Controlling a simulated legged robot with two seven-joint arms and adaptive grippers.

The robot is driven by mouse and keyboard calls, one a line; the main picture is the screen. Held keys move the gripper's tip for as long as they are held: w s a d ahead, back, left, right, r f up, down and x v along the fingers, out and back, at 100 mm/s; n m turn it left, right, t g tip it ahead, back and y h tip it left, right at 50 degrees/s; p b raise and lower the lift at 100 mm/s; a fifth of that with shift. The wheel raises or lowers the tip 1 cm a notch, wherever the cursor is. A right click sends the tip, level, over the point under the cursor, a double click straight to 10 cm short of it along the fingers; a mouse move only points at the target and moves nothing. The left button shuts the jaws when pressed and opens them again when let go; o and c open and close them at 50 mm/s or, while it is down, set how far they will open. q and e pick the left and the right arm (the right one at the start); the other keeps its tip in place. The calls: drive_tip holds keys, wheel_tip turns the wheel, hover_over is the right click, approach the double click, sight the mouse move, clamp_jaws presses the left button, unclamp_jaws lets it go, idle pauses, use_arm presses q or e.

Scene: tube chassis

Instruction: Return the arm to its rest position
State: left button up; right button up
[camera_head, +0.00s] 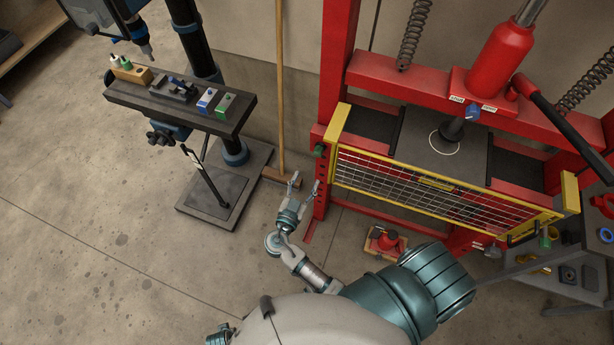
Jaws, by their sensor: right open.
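My right arm (313,277) reaches forward from my body at the bottom of the view, bent at its joints. My right gripper (305,183) is open, with its two fingers spread apart and nothing between them. It appears just left of the red press frame, close to the frame's left post in the picture; I cannot tell whether they touch. My left gripper is not in view; only a small teal part of me shows at the bottom edge.
A red press (340,60) with a yellow-edged mesh guard (430,188) stands at the right. A drill press table (228,112) holds small blocks at the upper left. A broom (280,90) leans between them. Floor at left is clear.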

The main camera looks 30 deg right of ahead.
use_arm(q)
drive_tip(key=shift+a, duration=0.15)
use_arm(e)
drive_tip(key=shift+a, duration=0.15)
drive_tip(key=s+d+f+n+g+y, duration=0.1)
drive_tip(key=s+f+n+g+y, duration=0.2)
drive_tip(key=f, duration=0.7)
drive_tip(key=s+f+n+g+y, duration=0.1)
drive_tip(key=s+f+n+y, duration=0.3)
drive_tip(key=f, duration=0.7)
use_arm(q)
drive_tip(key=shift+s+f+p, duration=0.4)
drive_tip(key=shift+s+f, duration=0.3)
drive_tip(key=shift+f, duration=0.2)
use_arm(e)
drive_tip(key=s+a+f+n+g+y, duration=0.2)
drive_tip(key=s+f+n+g+y, duration=0.3)
drive_tip(key=s+f, duration=1.1)
drive_tip(key=s+n+y, duration=0.2)
drive_tip(key=s, duration=0.1)
drive_tip(key=shift+f+g, duration=0.3)
drive_tip(key=shift+f, duration=0.05)
